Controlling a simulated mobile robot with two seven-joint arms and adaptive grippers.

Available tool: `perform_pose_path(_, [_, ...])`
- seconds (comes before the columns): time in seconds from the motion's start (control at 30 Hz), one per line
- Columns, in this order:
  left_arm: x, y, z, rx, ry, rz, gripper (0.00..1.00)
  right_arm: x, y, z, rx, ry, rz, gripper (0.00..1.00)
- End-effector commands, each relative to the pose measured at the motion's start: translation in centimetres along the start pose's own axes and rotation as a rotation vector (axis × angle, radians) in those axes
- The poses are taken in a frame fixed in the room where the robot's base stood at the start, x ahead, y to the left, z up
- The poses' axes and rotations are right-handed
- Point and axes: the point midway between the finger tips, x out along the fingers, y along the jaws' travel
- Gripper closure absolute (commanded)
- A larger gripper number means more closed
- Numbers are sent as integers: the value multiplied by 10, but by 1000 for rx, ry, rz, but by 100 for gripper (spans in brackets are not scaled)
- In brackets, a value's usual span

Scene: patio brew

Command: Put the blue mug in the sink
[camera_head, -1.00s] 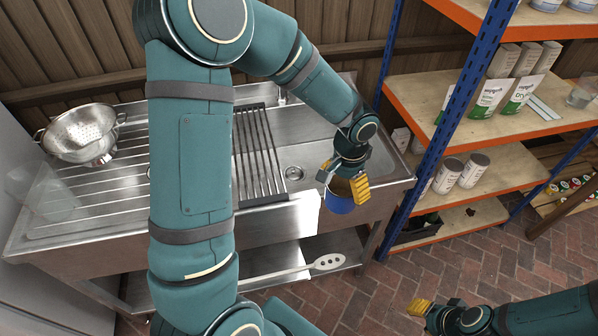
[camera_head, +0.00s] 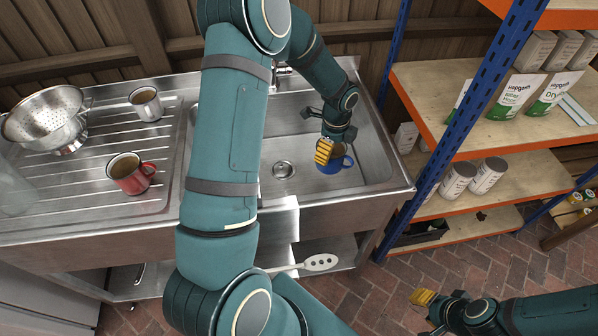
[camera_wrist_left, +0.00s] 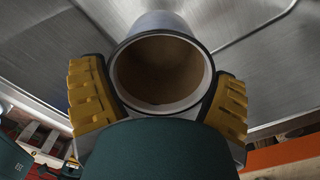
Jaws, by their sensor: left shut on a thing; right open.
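The blue mug (camera_head: 335,165) is inside the sink basin area in the head view, right of the drain. My left gripper (camera_head: 326,150) is shut on it. In the left wrist view the mug (camera_wrist_left: 160,28) sits between the two yellow fingers (camera_wrist_left: 160,100), its open rim toward the camera and its brown inside showing. I cannot tell whether its base touches the basin floor. The sink (camera_head: 375,172) is a steel basin with a round drain. My right gripper (camera_head: 424,300) is open and empty, low at the right over the brick floor.
On the drainboard (camera_head: 85,195) left of the basin are a red mug (camera_head: 131,176), a grey mug (camera_head: 146,104) and a colander (camera_head: 45,122). A blue-and-orange shelf (camera_head: 470,130) stands close on the right. A slotted spoon (camera_head: 320,262) lies on the lower shelf.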

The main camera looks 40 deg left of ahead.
Motion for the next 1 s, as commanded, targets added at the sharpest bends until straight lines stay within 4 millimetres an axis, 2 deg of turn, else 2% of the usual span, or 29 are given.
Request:
perform_pose_path(0.03, [18,1,1,-1,-1,2,53,10,4,4,-2,-7,0,60])
perform_pose_path(0.27, [46,1,0,-1,0,0,53,19,7,9,-6,-17,-1,60])
perform_pose_path(0.5, [87,1,0,-1,-1,-1,53,26,10,11,-8,-23,-2,60])
perform_pose_path(0.77, [107,1,0,-2,-1,-2,53,29,11,11,-8,-21,-2,60])
perform_pose_path(1.0, [136,0,0,-2,-1,-2,53,35,13,10,-8,-18,-2,60])
